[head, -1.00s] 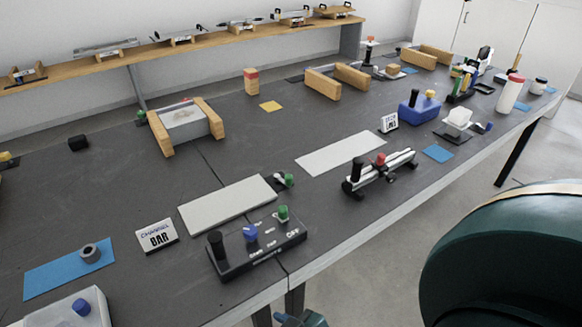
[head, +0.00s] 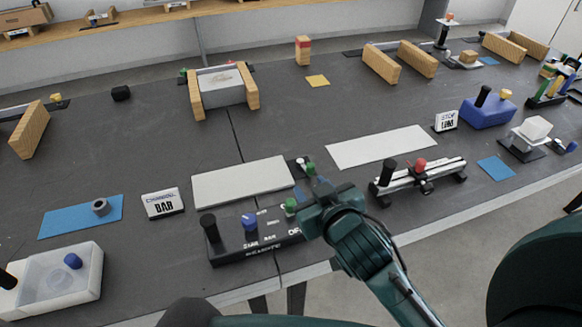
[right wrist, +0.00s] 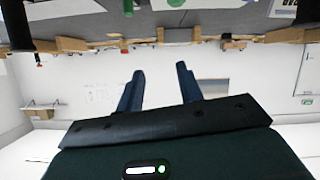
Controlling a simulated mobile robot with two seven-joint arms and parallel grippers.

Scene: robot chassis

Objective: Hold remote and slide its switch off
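The remote (head: 230,256) is a black box near the table's front edge, with white lettering on its face. It carries a black upright knob (head: 208,227), a blue knob (head: 249,221) and a green knob (head: 291,205). My right gripper (head: 314,192) is at the remote's right end, close beside the green knob and covering part of the lettering there. Contact cannot be told. In the right wrist view its two blue fingers (right wrist: 160,72) stand apart with nothing between them. My left gripper is not in view.
A light grey plate (head: 242,182) lies behind the remote. A rail device with black and red knobs (head: 440,173) is to the right. A white tray (head: 90,270) is at the front left.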

